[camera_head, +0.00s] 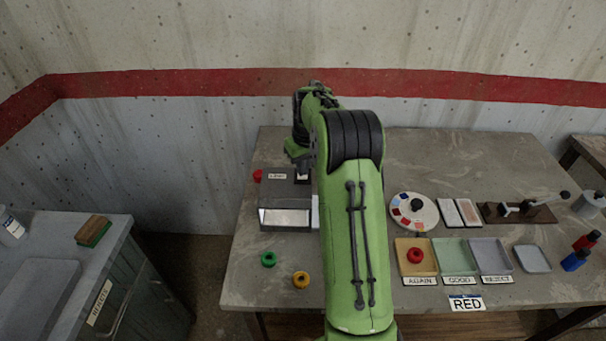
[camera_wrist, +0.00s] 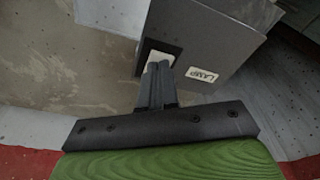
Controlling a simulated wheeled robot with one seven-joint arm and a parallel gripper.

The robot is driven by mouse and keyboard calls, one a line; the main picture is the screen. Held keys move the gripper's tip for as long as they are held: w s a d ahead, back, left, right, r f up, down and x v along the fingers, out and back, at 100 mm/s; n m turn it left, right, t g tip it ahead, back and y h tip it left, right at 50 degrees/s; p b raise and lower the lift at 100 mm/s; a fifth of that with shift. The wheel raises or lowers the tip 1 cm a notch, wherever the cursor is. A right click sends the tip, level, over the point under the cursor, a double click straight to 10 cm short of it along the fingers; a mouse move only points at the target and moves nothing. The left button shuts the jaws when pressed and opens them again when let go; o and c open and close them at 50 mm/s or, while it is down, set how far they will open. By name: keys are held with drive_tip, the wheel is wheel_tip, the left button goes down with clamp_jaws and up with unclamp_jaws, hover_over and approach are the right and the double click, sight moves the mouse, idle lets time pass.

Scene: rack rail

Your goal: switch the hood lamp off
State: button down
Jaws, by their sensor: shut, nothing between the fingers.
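The hood (camera_head: 270,190) is a dark grey box at the table's left, with a pale floor showing in its front opening. In the wrist view the hood (camera_wrist: 205,35) fills the upper middle and bears a white LAMP label (camera_wrist: 202,75). Beside the label is a pale switch (camera_wrist: 161,56) in a dark plate, partly hidden by my fingers. My gripper (camera_wrist: 158,75) is shut and empty, its fingertips right at the switch; I cannot tell whether they touch it.
Right of my arm are a round palette (camera_head: 430,213), labelled trays (camera_head: 455,243) and a lever fixture (camera_head: 518,212). A cabinet (camera_head: 120,255) stands left, across a gap.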

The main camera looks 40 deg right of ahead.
drive_tip(key=shift+f, duration=0.25)
drive_tip(key=shift+r, duration=0.1)
wheel_tip(320, 180, up, 7)
drive_tip(key=p, duration=0.6)
idle(0.3)
